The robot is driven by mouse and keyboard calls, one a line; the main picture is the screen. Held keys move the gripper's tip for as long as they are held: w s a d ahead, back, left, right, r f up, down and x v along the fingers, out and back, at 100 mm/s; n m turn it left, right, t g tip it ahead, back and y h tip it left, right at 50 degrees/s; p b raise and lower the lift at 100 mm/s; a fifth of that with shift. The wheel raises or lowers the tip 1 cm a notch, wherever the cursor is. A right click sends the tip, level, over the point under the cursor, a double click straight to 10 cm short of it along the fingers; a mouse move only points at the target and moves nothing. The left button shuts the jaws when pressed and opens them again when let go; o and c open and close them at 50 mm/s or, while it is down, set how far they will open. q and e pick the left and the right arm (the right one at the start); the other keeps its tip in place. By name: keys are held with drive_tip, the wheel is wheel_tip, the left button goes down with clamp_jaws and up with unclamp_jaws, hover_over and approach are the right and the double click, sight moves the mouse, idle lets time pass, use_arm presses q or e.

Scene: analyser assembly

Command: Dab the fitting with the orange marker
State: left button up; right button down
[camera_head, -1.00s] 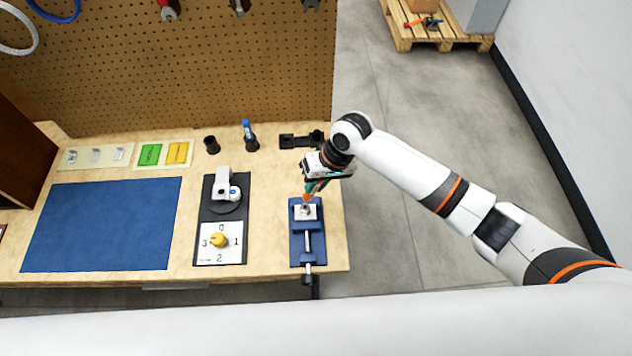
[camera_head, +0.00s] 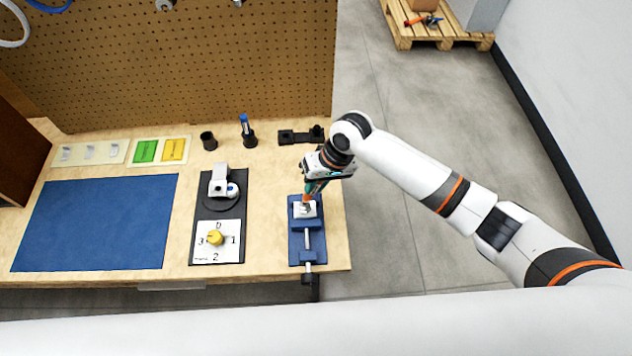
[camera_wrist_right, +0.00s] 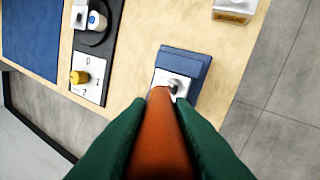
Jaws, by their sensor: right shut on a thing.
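My right gripper (camera_head: 316,184) is shut on the orange marker (camera_head: 307,197), which points down at the fitting. In the right wrist view the green fingers grip both sides of the orange marker (camera_wrist_right: 160,142). The fitting (camera_wrist_right: 181,86) is a small metal piece in the blue vise (camera_wrist_right: 196,65), partly hidden by the marker's tip. In the head view the blue vise (camera_head: 294,244) stands at the bench's right end, and the tip is at or just above the fitting. I cannot tell whether they touch. My left gripper is not in view.
Left of the vise is a black plate with a yellow knob (camera_head: 215,238) on a numbered dial. A blue-capped marker stands in a black holder (camera_head: 250,141), beside an empty-looking black cup (camera_head: 208,141). A blue mat (camera_head: 95,222) lies clear at left.

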drive_tip(key=shift+f, duration=0.55)
idle(0.4)
drive_tip(key=shift+s+f, duration=0.1)
idle(1.9)
wheel_tip(320, 180, up, 7)
drive_tip(key=p, duration=0.8)
drive_tip(key=shift+p, duration=0.3)
